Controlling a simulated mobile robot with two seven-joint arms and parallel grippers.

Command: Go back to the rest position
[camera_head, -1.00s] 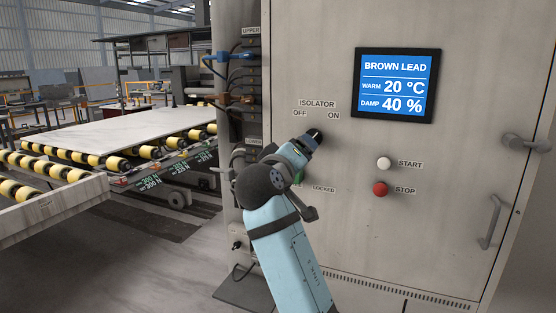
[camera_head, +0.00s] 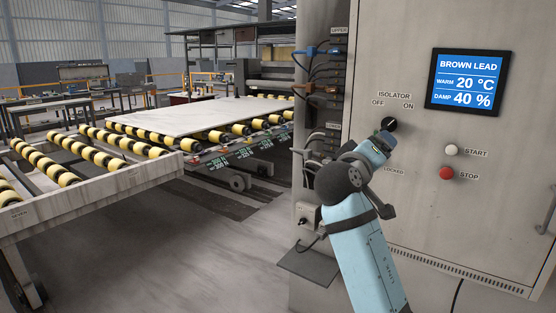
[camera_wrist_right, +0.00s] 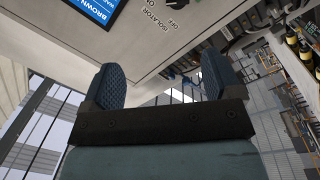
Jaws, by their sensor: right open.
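My right gripper (camera_head: 381,143) is just below the black isolator knob (camera_head: 389,124) on the cabinet front in the head view. In the right wrist view its two dark ribbed fingers (camera_wrist_right: 163,85) stand wide apart with nothing between them. The knob lies between the OFF and ON labels and is clear of the fingers as far as I can see. My blue right forearm rises from the bottom edge and hides part of the lower panel. My left gripper is not in view.
The grey cabinet (camera_head: 420,215) carries a blue display (camera_head: 464,80), a white START button (camera_head: 451,150) and a red STOP button (camera_head: 446,173). Cables and sockets line its left side. A roller conveyor (camera_head: 95,195) bears a pale slab (camera_head: 190,117) at left. Open floor lies between.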

